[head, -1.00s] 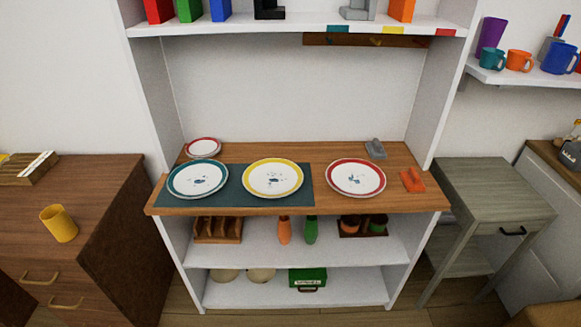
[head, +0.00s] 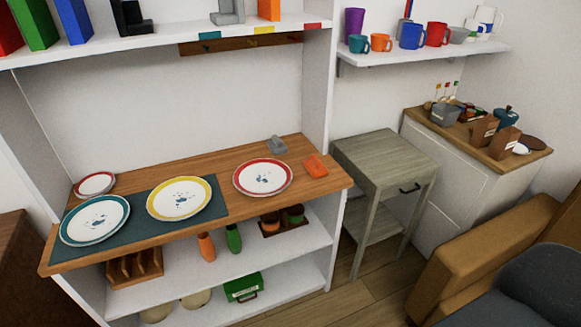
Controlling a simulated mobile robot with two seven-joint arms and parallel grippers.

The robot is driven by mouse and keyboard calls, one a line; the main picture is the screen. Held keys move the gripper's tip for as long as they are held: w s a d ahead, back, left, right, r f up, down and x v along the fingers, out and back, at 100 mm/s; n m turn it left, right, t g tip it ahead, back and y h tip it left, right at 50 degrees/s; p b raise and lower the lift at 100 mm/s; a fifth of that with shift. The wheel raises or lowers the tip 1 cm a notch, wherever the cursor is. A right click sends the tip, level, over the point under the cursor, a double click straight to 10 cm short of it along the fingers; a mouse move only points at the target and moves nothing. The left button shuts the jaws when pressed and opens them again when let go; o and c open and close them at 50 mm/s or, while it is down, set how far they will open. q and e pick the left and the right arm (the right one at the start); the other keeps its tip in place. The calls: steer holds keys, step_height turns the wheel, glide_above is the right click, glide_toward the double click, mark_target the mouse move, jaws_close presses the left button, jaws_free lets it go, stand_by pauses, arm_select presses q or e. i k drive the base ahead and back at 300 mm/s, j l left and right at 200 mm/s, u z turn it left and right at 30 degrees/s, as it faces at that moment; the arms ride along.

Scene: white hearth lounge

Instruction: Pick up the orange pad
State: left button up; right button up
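A small orange object (head: 315,166) lies near the right end of the wooden shelf board (head: 330,183), to the right of the red-rimmed plate. It looks like the orange pad, but it is too small to make out its exact shape. A grey object (head: 276,145) of similar size lies behind it. Neither of my grippers is in view.
Red-rimmed (head: 262,177), yellow-rimmed (head: 179,198) and teal-rimmed (head: 94,220) plates stand on the board. A grey side table (head: 380,153) stands right of the shelf unit. A tan sofa (head: 487,250) is at the lower right. Some floor (head: 345,300) is clear.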

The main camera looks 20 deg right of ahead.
mark_target(315, 168)
steer(key=i+z, duration=0.3)
steer(key=i, duration=0.15)
steer(key=i+j+z, duration=0.25)
steer(key=i, duration=0.15)
